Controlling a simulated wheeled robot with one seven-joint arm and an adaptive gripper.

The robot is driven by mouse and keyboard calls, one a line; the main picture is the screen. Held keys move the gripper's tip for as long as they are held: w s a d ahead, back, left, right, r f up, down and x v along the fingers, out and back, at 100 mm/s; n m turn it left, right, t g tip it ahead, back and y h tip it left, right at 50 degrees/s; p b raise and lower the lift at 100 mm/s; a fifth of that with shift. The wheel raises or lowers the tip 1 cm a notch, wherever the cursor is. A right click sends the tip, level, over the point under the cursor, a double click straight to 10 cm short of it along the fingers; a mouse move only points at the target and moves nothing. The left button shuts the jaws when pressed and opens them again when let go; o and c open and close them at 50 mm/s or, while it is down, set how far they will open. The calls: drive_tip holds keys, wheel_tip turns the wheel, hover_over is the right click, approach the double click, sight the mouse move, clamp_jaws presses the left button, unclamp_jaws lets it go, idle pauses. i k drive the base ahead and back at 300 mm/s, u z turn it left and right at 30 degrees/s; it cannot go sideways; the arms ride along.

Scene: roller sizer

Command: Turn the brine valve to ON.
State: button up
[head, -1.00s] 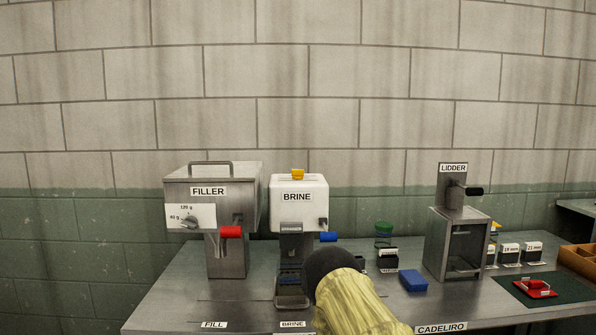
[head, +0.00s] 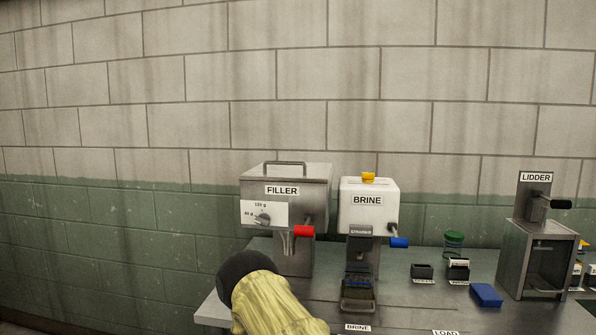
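The white BRINE machine (head: 355,214) stands on the metal bench in the head view, right of the FILLER. A small yellow knob (head: 368,178) sits on its top. A blue handle (head: 399,243) sticks out at its lower right. No ON mark can be read, and I cannot tell from the labels which of these is the valve. My arm, in a yellow sleeve with a black rounded end, shows at the bottom left of the BRINE machine. My gripper's fingers do not show.
The FILLER (head: 313,205), with a dial and a red handle (head: 304,231), stands just left of the BRINE machine. A dark tray (head: 358,304) sits below the BRINE machine.

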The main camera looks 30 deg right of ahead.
sight(367, 178)
drive_tip(key=u, duration=0.3)
drive_tip(key=k, duration=0.65)
drive_tip(key=z, duration=1.2)
drive_tip(key=i, duration=0.5)
